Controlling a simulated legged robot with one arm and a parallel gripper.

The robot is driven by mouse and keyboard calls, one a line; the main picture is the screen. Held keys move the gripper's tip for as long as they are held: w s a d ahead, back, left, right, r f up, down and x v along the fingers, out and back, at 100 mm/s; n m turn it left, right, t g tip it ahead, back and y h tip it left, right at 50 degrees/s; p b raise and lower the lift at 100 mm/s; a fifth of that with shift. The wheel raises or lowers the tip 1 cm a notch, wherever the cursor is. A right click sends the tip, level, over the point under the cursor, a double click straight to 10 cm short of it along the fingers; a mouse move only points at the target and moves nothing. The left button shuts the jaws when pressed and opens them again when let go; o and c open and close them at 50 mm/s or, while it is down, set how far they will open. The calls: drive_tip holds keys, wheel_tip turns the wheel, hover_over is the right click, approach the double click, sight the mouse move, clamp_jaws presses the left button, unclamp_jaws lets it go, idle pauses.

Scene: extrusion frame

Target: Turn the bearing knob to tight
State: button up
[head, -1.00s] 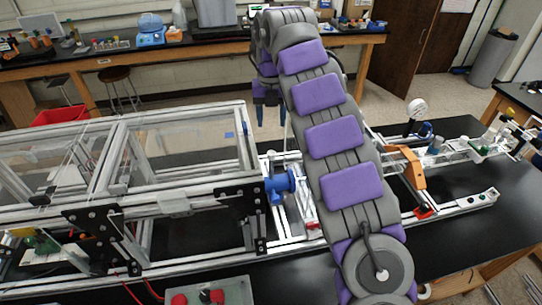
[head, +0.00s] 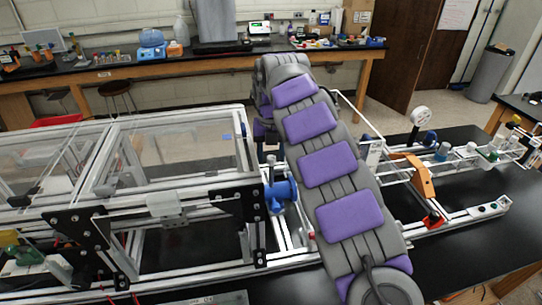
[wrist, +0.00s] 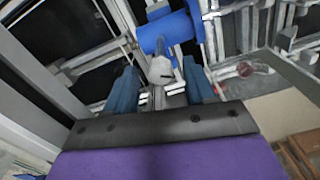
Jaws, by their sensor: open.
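A blue cylindrical part (head: 280,194), which looks like the bearing housing, sits on the aluminium rail just right of the clear-panelled frame. It also shows in the wrist view (wrist: 168,33). There a light grey rounded knob (wrist: 161,70) with a dark slot stands at its near end. I cannot read its setting. My gripper (wrist: 162,88) is open. Its two blue fingers lie left and right of the knob, with gaps on both sides and no clear contact. In the head view my arm hides most of the gripper.
The extrusion frame with clear panels (head: 165,155) fills the left. An orange bracket (head: 420,177) and a round dial (head: 420,115) stand on the rail at right. Black bench top (head: 470,250) lies bare at front right.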

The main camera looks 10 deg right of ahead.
drive_tip(key=shift+f, duration=0.1)
clamp_jaws()
drive_tip(key=shift+p, duration=0.35)
